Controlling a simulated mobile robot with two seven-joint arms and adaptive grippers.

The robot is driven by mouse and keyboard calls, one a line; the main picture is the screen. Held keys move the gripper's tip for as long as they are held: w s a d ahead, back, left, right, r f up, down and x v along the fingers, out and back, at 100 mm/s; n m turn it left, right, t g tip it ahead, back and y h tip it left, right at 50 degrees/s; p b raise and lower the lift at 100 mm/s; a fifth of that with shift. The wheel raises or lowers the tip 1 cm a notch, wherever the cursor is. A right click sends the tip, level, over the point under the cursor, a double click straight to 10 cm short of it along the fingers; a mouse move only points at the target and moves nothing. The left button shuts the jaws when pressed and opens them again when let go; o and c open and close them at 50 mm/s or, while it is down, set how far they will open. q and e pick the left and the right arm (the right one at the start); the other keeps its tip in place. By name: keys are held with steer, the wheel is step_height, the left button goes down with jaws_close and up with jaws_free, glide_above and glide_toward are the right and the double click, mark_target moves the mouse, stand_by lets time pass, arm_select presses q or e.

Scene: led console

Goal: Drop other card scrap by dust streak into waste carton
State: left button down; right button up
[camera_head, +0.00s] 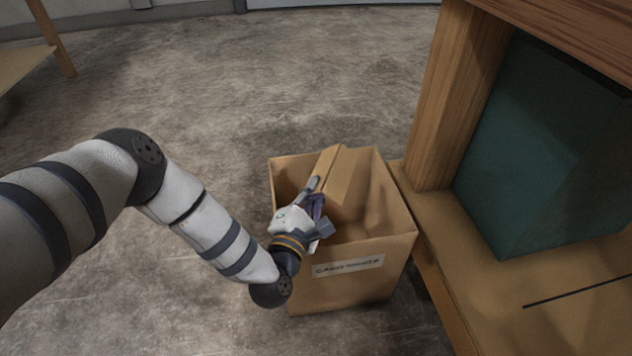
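The waste carton (350,284) is an open cardboard box on the floor, with a printed label on its near side. My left gripper (318,188) is over the carton's opening, coming in from the left. It is shut on a tan card scrap (341,176), a folded-looking piece held tilted at the opening. The scrap's lower part overlaps the inside of the carton in the picture; I cannot tell how deep it sits. My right gripper is not in view.
A wooden bench (458,105) with a lower shelf stands close to the carton's right side. A dark green block (545,150) sits on the shelf, with a thin dark line (577,291) in front. Another wooden table (28,62) is at the far left. The concrete floor between is clear.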

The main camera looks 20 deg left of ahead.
arm_select(q)
steer(key=shift+f, duration=0.8)
steer(key=c, duration=1.7)
jaws_free()
steer(key=s, duration=0.4)
steer(key=s+d, duration=0.1)
steer(key=s, duration=0.7)
steer(key=shift+d, duration=0.15)
